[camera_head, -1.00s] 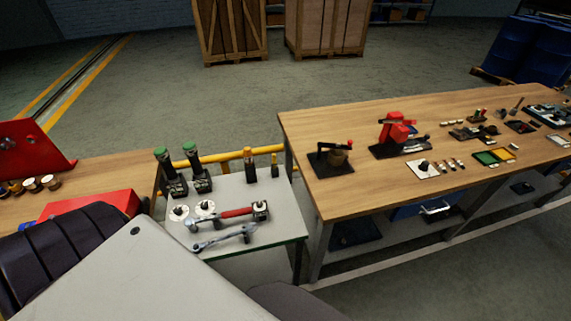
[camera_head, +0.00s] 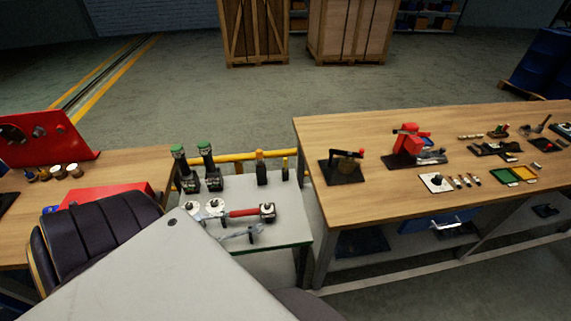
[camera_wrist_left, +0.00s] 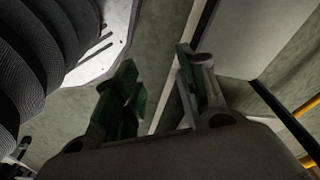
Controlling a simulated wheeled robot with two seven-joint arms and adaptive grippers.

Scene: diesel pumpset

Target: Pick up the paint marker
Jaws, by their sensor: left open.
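A thin dark upright item with a yellowish top (camera_head: 285,169) stands at the back right of the small grey side table (camera_head: 288,226) in the head view. It may be the paint marker, but it is too small to be sure. A thicker dark upright item (camera_head: 261,168) stands just left of it. My left gripper (camera_wrist_left: 158,85) shows only in the left wrist view, with its two fingers apart and nothing between them. No marker shows in that view. My right gripper is in neither view.
Two green-topped tools (camera_head: 208,166), a red-handled wrench (camera_head: 245,212) and white round parts share the side table. A yellow rail (camera_head: 236,157) runs behind it. A long wooden bench (camera_head: 400,112) with tools stands right, another bench (camera_head: 110,165) left.

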